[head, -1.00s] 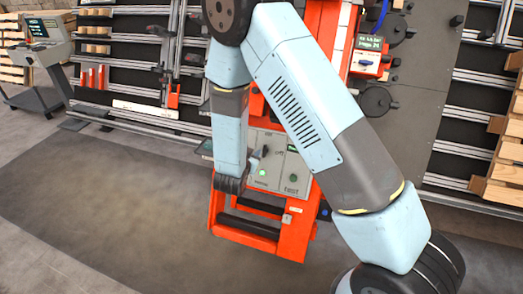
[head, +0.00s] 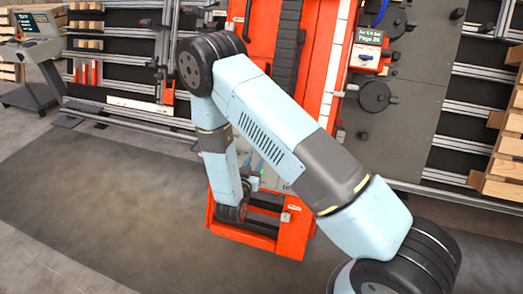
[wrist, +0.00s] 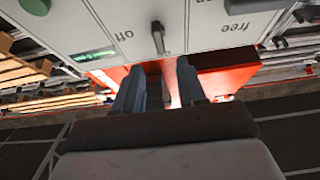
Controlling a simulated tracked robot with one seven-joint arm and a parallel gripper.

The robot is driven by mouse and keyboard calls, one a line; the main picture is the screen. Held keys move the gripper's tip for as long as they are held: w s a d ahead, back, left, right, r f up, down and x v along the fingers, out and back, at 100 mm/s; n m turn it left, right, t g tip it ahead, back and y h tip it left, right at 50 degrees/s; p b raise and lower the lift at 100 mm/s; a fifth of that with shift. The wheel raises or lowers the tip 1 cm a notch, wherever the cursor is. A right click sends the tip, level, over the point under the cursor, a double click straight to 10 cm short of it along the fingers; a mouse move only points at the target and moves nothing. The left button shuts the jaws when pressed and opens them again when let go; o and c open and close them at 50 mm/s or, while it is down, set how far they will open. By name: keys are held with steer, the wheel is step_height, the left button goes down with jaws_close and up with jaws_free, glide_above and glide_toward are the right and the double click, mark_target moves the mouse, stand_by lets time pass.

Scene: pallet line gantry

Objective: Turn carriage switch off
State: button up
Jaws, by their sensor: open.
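The control panel (wrist: 200,33) fills the top of the wrist view, with its lettering upside down. The word "free" is further right. I cannot tell which setting the lever is in. My gripper (wrist: 158,78) is open, its two fingers apart and nothing between them. The fingertips are just below the lever in the picture, apart from it. In the head view my arm hides most of the panel and the switch.
A green button (wrist: 35,6) and a small green display (wrist: 92,54) are on the same panel. The orange carriage frame (head: 292,232) surrounds the panel's lower end. A grey terminal (head: 32,45) stands far left. Wooden pallets (head: 505,150) are at the right. The floor to the left is clear.

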steer(key=x, duration=0.8)
steer(key=shift+w+d, duration=0.1)
steer(key=shift+w, duration=0.15)
jaws_close()
